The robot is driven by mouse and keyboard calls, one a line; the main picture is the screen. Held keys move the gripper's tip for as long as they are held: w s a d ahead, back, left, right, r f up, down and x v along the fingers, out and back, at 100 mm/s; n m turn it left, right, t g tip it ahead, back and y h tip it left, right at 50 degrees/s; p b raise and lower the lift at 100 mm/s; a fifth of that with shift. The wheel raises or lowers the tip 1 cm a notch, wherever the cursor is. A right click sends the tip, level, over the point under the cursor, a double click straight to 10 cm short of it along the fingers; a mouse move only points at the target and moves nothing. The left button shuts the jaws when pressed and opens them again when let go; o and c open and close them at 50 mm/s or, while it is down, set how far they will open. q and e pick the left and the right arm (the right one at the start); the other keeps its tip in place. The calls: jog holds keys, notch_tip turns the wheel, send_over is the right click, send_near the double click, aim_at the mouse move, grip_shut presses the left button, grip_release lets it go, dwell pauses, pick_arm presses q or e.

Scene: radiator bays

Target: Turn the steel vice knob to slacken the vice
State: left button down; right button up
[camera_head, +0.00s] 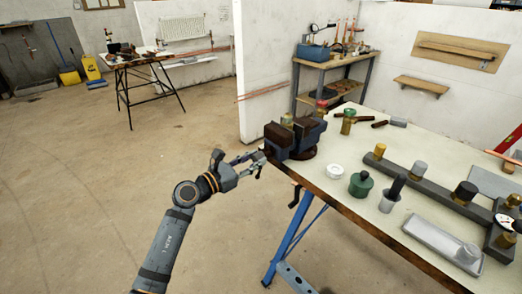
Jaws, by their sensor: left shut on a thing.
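The dark vice (293,138) is mounted at the left corner of the pale workbench, with its brown jaw facing me. The steel vice knob (258,157) is at the vice's left side, small and partly covered by my fingers. My left gripper (257,164) reaches in from the lower left and is shut on the knob, beyond the bench's edge. How far the knob is turned cannot be told. My right gripper is not in view.
The workbench (345,190) holds a white tape roll (334,171), a green pot (361,184), a grey bar with fittings (420,182) and a metal tray (442,243). A blue bench leg (292,240) stands below the vice. Open floor lies to the left.

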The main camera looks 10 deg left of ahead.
pick_arm(q)
jog(key=n+p, duration=0.9)
jog(key=p, duration=0.1)
jog(key=shift+r, duration=0.35)
jog(key=n+p, duration=0.8)
jog(key=n, duration=0.1)
jog(key=shift+r, duration=0.1)
jog(key=shift+n+p, duration=0.4)
jog(key=shift+n, duration=0.1)
jog(key=shift+f+n, duration=0.25)
jog(key=shift+n, duration=0.35)
jog(key=c, duration=1.4)
grip_release()
jog(key=shift+o, duration=1)
jog(key=shift+f, duration=0.1)
jog(key=shift+w+d+f, duration=0.1)
